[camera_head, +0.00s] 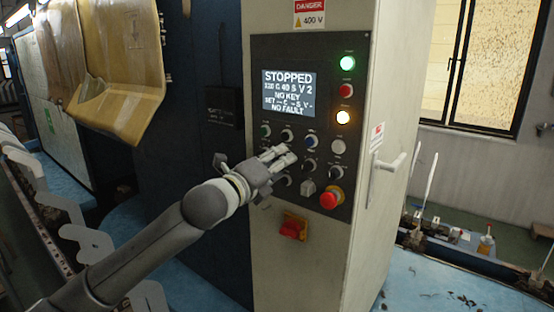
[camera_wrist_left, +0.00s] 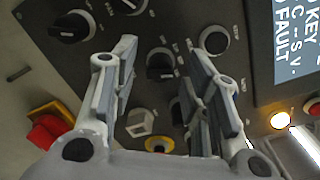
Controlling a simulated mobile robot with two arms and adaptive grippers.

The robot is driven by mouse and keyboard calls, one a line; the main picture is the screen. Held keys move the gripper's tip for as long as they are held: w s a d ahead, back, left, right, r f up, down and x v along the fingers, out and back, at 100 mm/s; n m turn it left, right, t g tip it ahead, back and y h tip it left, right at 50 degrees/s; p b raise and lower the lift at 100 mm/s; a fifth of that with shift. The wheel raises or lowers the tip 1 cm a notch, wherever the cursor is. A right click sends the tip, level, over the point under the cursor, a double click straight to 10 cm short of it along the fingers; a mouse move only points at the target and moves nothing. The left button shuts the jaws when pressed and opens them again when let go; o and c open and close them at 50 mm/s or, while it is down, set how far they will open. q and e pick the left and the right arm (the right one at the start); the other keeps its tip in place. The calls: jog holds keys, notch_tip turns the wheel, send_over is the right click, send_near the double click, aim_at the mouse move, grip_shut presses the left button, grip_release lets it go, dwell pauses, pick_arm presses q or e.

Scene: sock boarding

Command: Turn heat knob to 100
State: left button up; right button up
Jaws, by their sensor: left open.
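The dark control panel (camera_head: 300,60) carries a screen (camera_head: 288,93), which reads STOPPED, NO KEY and NO FAULT; its small numbers are hard to read.
A red emergency button (camera_head: 330,197) and a red switch on yellow (camera_head: 292,228) sit low on the cabinet. Green, red and amber lamps or buttons line the panel's right side. A door handle (camera_head: 390,162) sticks out at right.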

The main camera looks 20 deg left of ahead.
pick_arm(q)
grip_shut()
dwell(0.3)
jog(key=shift+n, duration=0.3)
jog(key=n+p, duration=0.1)
jog(key=n, duration=0.6)
jog(key=n+g+p, duration=0.1)
jog(key=n, duration=0.6)
jog(key=shift+w+n+h, duration=0.1)
jog(key=shift+n+h, duration=0.2)
dwell(0.5)
